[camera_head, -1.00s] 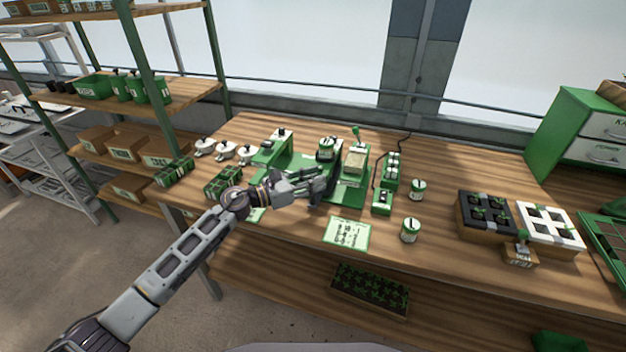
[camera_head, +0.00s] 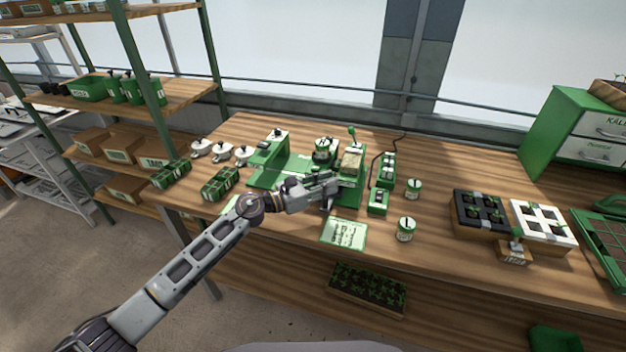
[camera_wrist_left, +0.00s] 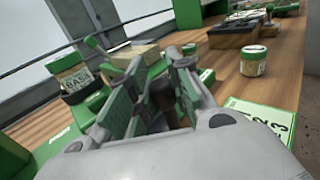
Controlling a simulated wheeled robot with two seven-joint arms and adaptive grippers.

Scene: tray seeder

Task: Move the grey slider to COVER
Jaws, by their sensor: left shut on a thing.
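The green seeder machine (camera_head: 267,180) stands mid-bench, with a labelled jar (camera_head: 322,148) on top; the jar also shows at left in the left wrist view (camera_wrist_left: 70,73). My left gripper (camera_head: 330,189) is at the machine's front right, its fingers closed around a dark upright part, which I take to be the grey slider (camera_wrist_left: 161,93). The fingers hide most of it, and the slider hardly shows in the head view. The COVER mark cannot be read. A printed green card (camera_head: 344,233) lies in front of the machine. My right gripper is in neither view.
A small green control box (camera_head: 378,202) and two jars (camera_head: 405,229) stand right of the machine. Black (camera_head: 482,213) and white (camera_head: 543,227) seedling trays lie farther right. Green bundles (camera_head: 220,182) and white pots (camera_head: 222,152) stand at left.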

